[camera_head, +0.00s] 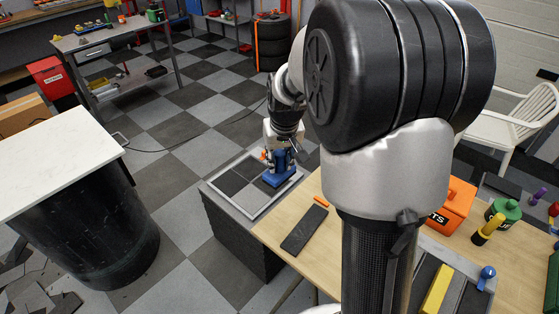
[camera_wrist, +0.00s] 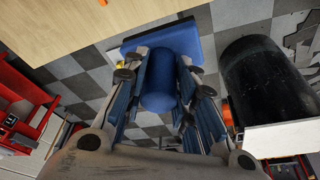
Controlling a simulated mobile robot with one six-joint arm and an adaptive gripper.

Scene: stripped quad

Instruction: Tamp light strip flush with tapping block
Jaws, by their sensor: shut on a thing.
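My gripper (camera_head: 281,150) is shut on the blue tapping block (camera_head: 279,176) and holds it by its upright handle. In the wrist view the round handle (camera_wrist: 158,82) sits between my gripper's fingers (camera_wrist: 158,68), with the wide blue base (camera_wrist: 205,45) beyond them. The block is over the right part of a light-framed panel (camera_head: 238,213) of dark and light squares. I cannot tell whether the block touches the panel.
A wooden table (camera_head: 277,231) stands right of the panel, with a dark strip (camera_head: 304,229), a small orange piece (camera_head: 321,201) and an orange box (camera_head: 452,206) on it. A black bin-like stand with a white top (camera_head: 62,158) is at the left. Checkered floor lies between.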

